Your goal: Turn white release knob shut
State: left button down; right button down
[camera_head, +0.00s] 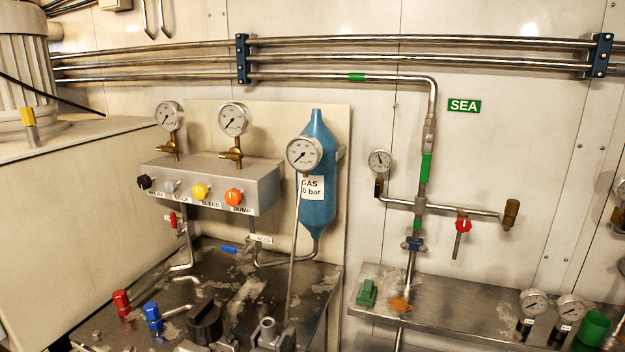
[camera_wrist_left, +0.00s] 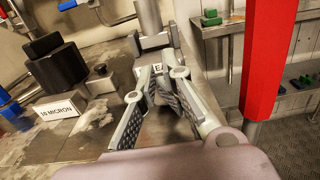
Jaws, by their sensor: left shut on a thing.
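In the left wrist view my left gripper (camera_wrist_left: 164,84) has its fingers drawn together low over the metal bench. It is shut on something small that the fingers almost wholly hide. A white label (camera_wrist_left: 157,67) shows in part just behind the fingertips, with letters like "EA". The held thing fits the white release knob beside that label, but its colour and angle cannot be made out. A steel post on a block (camera_wrist_left: 152,42) stands just beyond the fingers. In the head view I cannot clearly make out either gripper.
A black housing (camera_wrist_left: 57,62) with a 10 MICRON label stands left of the gripper. A red upright (camera_wrist_left: 267,60) rises close on the right. The grey valve box (camera_head: 225,180) carries black, grey, yellow and orange knobs. Red (camera_head: 121,303) and blue (camera_head: 152,316) fittings stand on the bench.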

pick_arm(q)
jog(key=b+v, duration=0.1)
jog(key=v, duration=0.4)
jog(key=shift+s+a+f, duration=0.1)
jog(key=shift+s, duration=0.1)
